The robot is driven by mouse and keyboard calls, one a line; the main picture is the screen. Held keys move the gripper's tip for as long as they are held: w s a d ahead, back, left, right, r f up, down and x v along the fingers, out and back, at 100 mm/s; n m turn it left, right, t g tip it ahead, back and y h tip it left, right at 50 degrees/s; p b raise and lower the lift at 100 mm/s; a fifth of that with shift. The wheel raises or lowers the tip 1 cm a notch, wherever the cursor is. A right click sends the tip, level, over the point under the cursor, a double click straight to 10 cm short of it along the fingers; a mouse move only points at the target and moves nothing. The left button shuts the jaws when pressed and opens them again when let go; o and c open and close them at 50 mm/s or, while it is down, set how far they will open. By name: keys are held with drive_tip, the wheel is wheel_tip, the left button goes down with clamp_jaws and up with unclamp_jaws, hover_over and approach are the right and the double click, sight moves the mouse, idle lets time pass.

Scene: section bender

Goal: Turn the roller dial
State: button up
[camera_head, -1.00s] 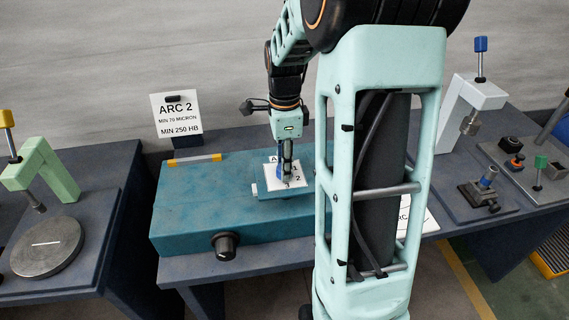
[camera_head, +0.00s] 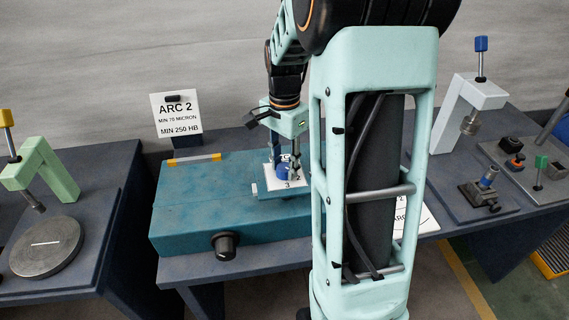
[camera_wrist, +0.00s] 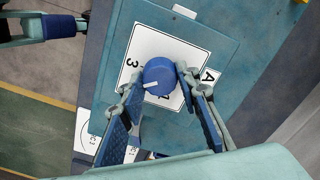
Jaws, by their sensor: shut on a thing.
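The roller dial is a round blue knob (camera_head: 283,171) on a white plate (camera_head: 272,184) with printed marks, on top of the teal bender box (camera_head: 190,215). In the wrist view the dial (camera_wrist: 158,72) shows a white pointer line towards the lower left, near the "3". An "A" is at the right of the plate, and another mark is partly hidden below the dial. My gripper (camera_head: 285,160) points down over the dial. In the wrist view my gripper's fingers (camera_wrist: 160,78) are on either side of the dial, shut on it.
A black knob (camera_head: 225,245) is on the box's front. A sign (camera_head: 176,114) reading "ARC 2, MIN 70 MICRON, MIN 250 HB" stands behind. Green (camera_head: 40,170) and white (camera_head: 470,100) presses stand on neighbouring tables. My arm hides the box's right end.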

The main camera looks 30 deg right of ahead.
sight(284, 167)
drive_tip(key=n, duration=1.1)
drive_tip(key=shift+n, duration=1.7)
drive_tip(key=o, duration=1.2)
drive_tip(key=shift+c, duration=0.2)
drive_tip(key=shift+r, duration=0.1)
wheel_tip(284, 167, up, 12)
